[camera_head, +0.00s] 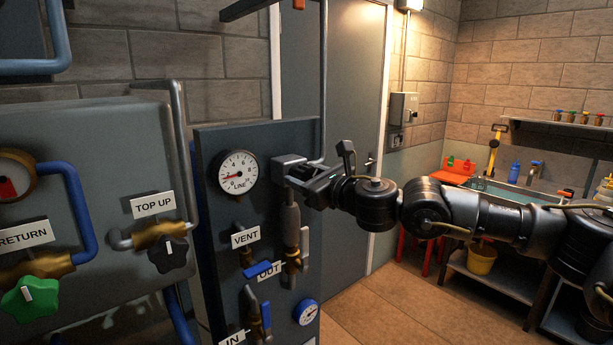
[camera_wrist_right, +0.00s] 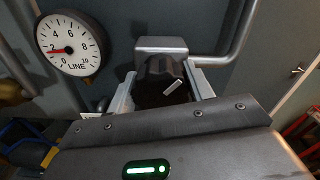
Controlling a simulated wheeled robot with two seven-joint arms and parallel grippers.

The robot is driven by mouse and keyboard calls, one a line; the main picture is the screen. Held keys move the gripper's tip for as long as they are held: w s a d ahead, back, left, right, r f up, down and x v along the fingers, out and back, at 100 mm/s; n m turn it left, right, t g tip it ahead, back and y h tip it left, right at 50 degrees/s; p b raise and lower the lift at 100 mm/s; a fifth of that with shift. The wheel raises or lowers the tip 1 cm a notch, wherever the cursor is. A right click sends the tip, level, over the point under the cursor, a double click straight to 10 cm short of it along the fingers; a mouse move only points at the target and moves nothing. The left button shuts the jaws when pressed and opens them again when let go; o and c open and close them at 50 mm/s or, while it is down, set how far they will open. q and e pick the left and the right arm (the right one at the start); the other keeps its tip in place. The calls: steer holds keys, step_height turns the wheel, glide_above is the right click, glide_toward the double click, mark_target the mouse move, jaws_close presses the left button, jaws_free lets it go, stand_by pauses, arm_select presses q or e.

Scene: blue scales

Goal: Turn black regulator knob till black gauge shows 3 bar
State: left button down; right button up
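The black gauge marked LINE (camera_head: 238,172) is on the dark panel; its red needle points at about 2. It also shows at upper left in the right wrist view (camera_wrist_right: 70,45), with the needle near 2. The black regulator knob (camera_wrist_right: 160,88), with a white mark slanting up to the right, sits under a grey housing (camera_wrist_right: 160,45). My right gripper (camera_wrist_right: 163,85) has one finger on each side of the knob; whether both fingers press on it is not clear. My left gripper is not in view.
Below are a VENT label (camera_head: 245,238), a blue OUT lever (camera_head: 258,272) and a small blue gauge (camera_head: 306,312). At left, a grey cabinet carries another black knob at TOP UP (camera_head: 168,254) and a green knob (camera_head: 30,298). A grey pipe runs close beside the housing.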

steer(key=c, duration=0.3)
steer(key=m+b, duration=0.3)
steer(key=shift+f, duration=0.25)
steer(key=m, duration=0.1)
steer(key=m+b, duration=0.1)
steer(key=shift+d+r+m, duration=0.1)
steer(key=shift+r+m, duration=0.2)
steer(key=shift+m, duration=0.1)
steer(key=o, duration=1)
steer(key=shift+c, duration=0.2)
steer(key=b+v, duration=0.3)
steer(key=v, duration=0.7)
steer(key=shift+s+d, duration=0.25)
